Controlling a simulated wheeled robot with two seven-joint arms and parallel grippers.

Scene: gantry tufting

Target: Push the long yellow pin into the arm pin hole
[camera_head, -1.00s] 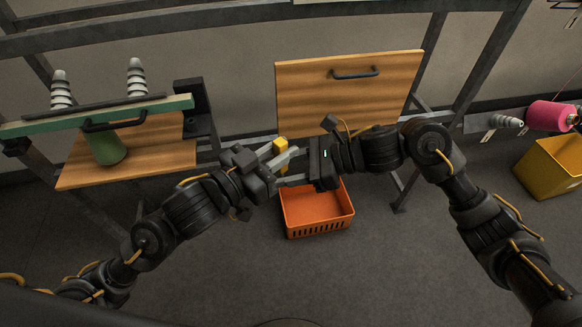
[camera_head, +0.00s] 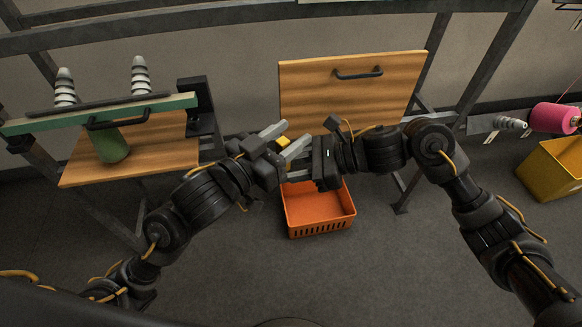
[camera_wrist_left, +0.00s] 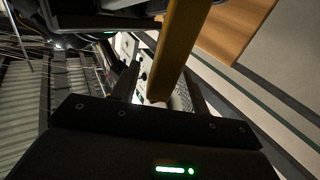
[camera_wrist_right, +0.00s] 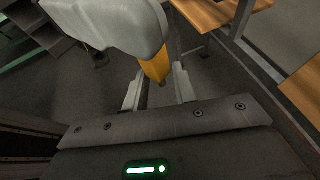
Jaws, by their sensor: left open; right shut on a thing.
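The long yellow pin (camera_head: 283,142) shows as a short yellow piece between the two grippers in the head view. My right gripper (camera_wrist_right: 158,85) is shut on the pin, whose yellow end (camera_wrist_right: 154,66) shows between its fingers in the right wrist view. My left gripper (camera_head: 284,140) is open, its pale fingers pointing up and right on either side of the pin. In the left wrist view the pin (camera_wrist_left: 178,45) runs down between the left fingers (camera_wrist_left: 160,85); I cannot tell whether they touch it. I cannot make out the arm pin hole.
An orange crate (camera_head: 320,229) stands on the floor below the grippers. A wooden panel (camera_head: 300,100) with a dark handle is behind them. A green bar (camera_head: 60,120) with grey cones is at left. A yellow bin (camera_head: 562,168) and pink spool (camera_head: 552,117) are at right.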

